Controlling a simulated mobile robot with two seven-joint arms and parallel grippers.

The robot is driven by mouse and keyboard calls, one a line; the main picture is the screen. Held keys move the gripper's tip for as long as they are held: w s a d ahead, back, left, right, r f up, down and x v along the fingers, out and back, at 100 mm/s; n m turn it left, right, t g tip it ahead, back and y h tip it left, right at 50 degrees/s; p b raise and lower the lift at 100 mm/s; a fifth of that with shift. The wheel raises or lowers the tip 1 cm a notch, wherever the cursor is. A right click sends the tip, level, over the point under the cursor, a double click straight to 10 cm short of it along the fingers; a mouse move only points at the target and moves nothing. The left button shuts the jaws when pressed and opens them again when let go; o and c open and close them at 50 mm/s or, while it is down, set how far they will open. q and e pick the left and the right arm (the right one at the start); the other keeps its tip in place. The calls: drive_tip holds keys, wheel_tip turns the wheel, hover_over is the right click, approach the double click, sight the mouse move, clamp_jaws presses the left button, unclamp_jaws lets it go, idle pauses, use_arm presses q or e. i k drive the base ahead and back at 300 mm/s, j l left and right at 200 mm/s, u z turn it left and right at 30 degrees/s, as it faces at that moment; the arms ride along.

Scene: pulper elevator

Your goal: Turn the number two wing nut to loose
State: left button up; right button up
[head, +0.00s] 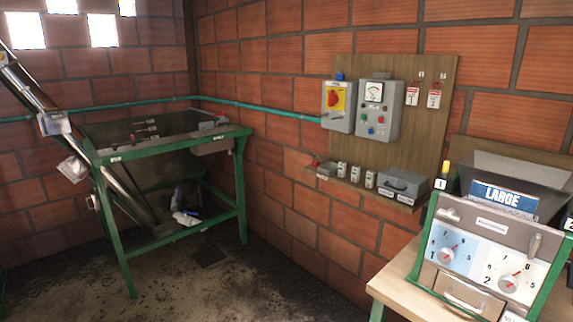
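Neither of my grippers is in view. I cannot make out a wing nut for certain in the head view. The grey-fronted machine (490,222) at the lower right has a blue dial panel (450,248) and a white dial panel (513,276), each with a red-marked knob. A tag marked 1 (440,184) is at its left, below a small yellow-topped part (446,168). A tag marked 2 (569,224) is at its right, cut by the picture edge, so what is beside it is partly hidden.
The machine stands on a wooden-topped bench (400,287). A wall board (437,120) carries an electrical box with a red switch (338,105) and a grey control box (380,110). A green-framed tank (170,145) stands left, with a slanting tube (30,90). The floor (250,285) between is clear.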

sight(535, 242)
drive_tip(key=z, duration=1.5)
